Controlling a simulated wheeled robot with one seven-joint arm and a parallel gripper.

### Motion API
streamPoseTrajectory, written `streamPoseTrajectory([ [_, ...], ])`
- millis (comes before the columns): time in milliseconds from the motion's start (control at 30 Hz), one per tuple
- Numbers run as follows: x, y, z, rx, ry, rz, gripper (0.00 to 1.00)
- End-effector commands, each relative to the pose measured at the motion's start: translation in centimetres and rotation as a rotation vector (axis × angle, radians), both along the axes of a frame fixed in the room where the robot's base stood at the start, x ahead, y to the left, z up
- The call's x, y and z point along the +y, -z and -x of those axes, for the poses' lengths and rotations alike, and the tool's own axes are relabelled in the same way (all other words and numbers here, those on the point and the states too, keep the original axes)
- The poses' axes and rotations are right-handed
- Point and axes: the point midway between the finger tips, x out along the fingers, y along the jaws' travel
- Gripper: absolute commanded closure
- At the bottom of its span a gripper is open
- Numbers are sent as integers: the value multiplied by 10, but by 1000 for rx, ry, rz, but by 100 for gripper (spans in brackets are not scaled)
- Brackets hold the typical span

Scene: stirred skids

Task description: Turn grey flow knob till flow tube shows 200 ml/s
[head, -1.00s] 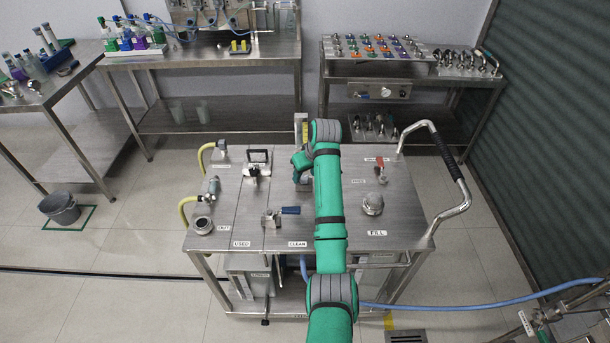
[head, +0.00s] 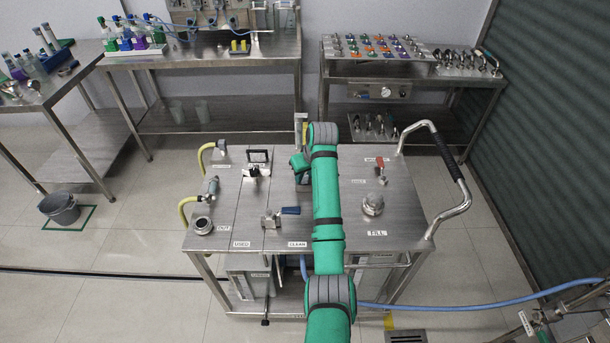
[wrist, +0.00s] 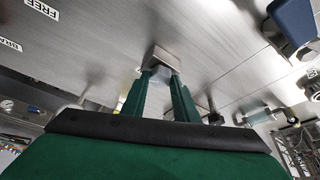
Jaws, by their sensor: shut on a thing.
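In the wrist view, my gripper (wrist: 158,80) has its two green fingers closed on the grey flow knob (wrist: 168,59), a small grey block-shaped piece at the steel top. Only part of the knob shows past the fingers. In the head view, my green arm reaches over the steel skid and hides the knob and most of my gripper. The flow tube (head: 301,128) stands upright at the skid's back edge, just left of my arm. Its level and scale are too small to read.
On the skid top (head: 245,220) are a blue-handled valve (head: 289,210), a black-handled clamp (head: 257,158), a red-handled valve (head: 380,163) and a domed fill cap (head: 373,204). A bent push handle (head: 458,180) sticks out right. Benches stand behind.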

Motion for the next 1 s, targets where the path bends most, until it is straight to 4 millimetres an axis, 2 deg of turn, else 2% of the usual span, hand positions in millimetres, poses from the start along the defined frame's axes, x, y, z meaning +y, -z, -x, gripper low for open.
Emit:
streamPoseTrajectory([
  [267, 2, 0, 1, 0, 168, 0, 96],
  [1000, 7, 0, 1, 0, 803, 0, 96],
])
